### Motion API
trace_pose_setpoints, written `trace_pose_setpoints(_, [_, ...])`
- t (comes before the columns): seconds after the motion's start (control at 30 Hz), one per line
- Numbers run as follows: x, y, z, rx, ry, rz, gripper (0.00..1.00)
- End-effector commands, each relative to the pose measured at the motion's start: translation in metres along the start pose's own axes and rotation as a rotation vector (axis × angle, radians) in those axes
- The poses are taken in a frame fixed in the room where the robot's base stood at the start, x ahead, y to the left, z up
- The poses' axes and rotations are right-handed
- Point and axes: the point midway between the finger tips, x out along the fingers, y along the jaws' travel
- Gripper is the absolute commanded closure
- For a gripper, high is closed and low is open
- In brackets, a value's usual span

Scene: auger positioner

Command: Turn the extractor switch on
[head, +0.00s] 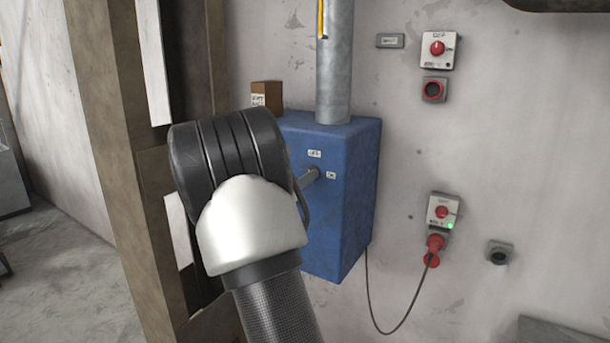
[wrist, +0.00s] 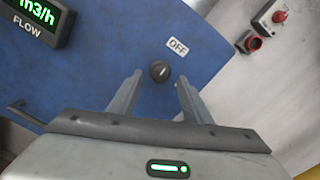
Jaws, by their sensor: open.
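The extractor switch is a small dark round knob (wrist: 159,71) on the face of the blue box (head: 345,205). It has a small light mark, and a label reading OFF (wrist: 178,47) sits just above and right of it in the wrist view. My gripper (wrist: 159,82) is open, with one finger on each side of the knob and nothing held. I cannot tell how far the fingertips are from the panel. In the head view my arm covers the left of the box and a grey fingertip shows near two small white labels (head: 314,153); the knob is hidden there.
A grey pipe (head: 334,60) rises from the box, and a small brown box (head: 266,95) sits behind it. Switches with red knobs (head: 438,48) (head: 442,211) and a cable are on the wall to the right. A flow display (wrist: 35,20) is at upper left in the wrist view.

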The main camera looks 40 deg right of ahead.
Motion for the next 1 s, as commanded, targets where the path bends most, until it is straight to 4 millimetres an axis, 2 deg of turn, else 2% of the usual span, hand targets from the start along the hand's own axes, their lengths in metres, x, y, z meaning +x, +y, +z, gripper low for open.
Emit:
trace_pose_setpoints(0.1, [0.016, -0.001, 0.0, 0.0, 0.001, -0.001, 0.55])
trace_pose_setpoints(0.2, [0.023, 0.0, 0.0, 0.001, 0.001, -0.001, 0.55])
trace_pose_setpoints(0.53, [0.026, 0.0, 0.0, 0.001, 0.0, 0.0, 0.55])
trace_pose_setpoints(0.8, [0.026, 0.0, 0.0, 0.001, 0.0, 0.0, 0.97])
trace_pose_setpoints(1.0, [0.026, 0.001, -0.001, 0.014, 0.0, 0.0, 0.97])
